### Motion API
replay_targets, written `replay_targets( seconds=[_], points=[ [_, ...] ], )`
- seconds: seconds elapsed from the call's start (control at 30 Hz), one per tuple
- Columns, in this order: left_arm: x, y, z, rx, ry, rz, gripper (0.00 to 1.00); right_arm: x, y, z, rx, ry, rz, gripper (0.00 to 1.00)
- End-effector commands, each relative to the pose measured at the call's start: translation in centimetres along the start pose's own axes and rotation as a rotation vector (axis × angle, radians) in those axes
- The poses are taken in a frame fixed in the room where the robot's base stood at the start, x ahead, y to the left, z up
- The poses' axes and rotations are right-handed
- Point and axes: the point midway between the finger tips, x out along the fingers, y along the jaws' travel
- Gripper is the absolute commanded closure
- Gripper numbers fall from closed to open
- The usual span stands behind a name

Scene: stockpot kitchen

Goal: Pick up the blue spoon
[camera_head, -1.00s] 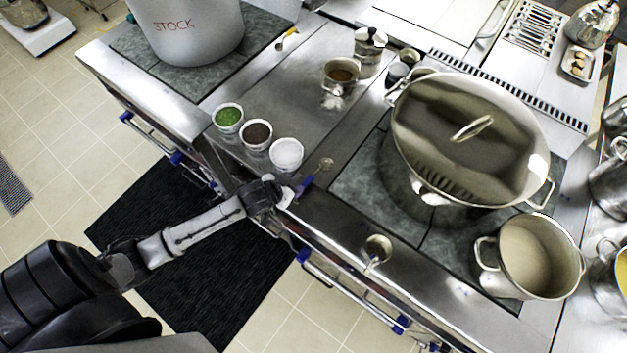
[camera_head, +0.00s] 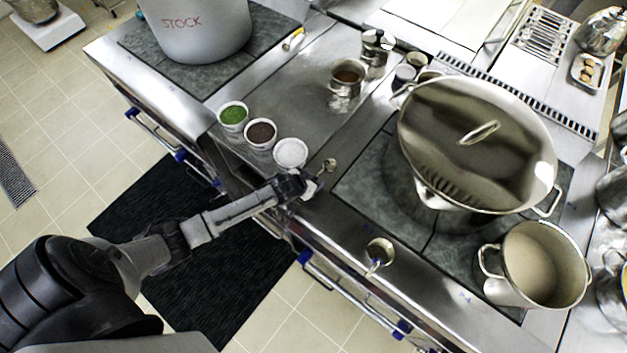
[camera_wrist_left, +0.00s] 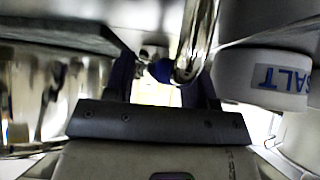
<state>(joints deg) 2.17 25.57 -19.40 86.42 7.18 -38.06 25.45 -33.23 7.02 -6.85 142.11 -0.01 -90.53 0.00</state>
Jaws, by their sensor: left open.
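The blue spoon (camera_head: 330,165) lies on the steel counter beside the white salt bowl; its metal bowl end shows in the head view, and its blue handle is mostly hidden by my left gripper (camera_head: 312,186). In the left wrist view a blue part of the spoon (camera_wrist_left: 160,71) appears between the two dark fingers of my left gripper (camera_wrist_left: 165,88). The fingers stand apart, one on each side of the blue part. I cannot tell whether they touch it. My right gripper is in neither view.
The salt bowl (camera_head: 290,153) stands close to my left gripper, beside dark (camera_head: 260,133) and green (camera_head: 232,115) bowls. A ladle (camera_head: 379,251) lies near the front edge. A large lidded pot (camera_head: 474,140) stands to the right, with a smaller open pot (camera_head: 538,262).

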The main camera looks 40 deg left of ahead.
Motion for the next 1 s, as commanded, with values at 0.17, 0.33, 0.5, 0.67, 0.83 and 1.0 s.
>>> replay_targets(
  seconds=[0.17, 0.33, 0.5, 0.67, 0.83, 1.0],
  points=[
    [1.21, 0.01, -0.02, 0.000, 0.001, 0.000, 0.49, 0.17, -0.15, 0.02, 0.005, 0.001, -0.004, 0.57],
    [1.34, 0.03, -0.01, 0.000, 0.000, 0.001, 0.49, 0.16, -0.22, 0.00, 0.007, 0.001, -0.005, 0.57],
    [1.32, 0.03, 0.00, 0.000, 0.000, 0.001, 0.55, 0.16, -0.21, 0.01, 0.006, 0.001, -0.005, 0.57],
    [1.31, 0.02, 0.01, 0.000, 0.000, 0.001, 0.70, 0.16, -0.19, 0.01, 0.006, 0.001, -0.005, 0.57],
    [1.30, 0.02, 0.01, 0.000, 0.000, 0.001, 0.86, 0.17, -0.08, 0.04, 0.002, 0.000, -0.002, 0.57],
    [1.30, 0.02, 0.01, 0.000, 0.000, 0.001, 1.00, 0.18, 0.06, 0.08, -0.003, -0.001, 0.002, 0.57]
  ],
)
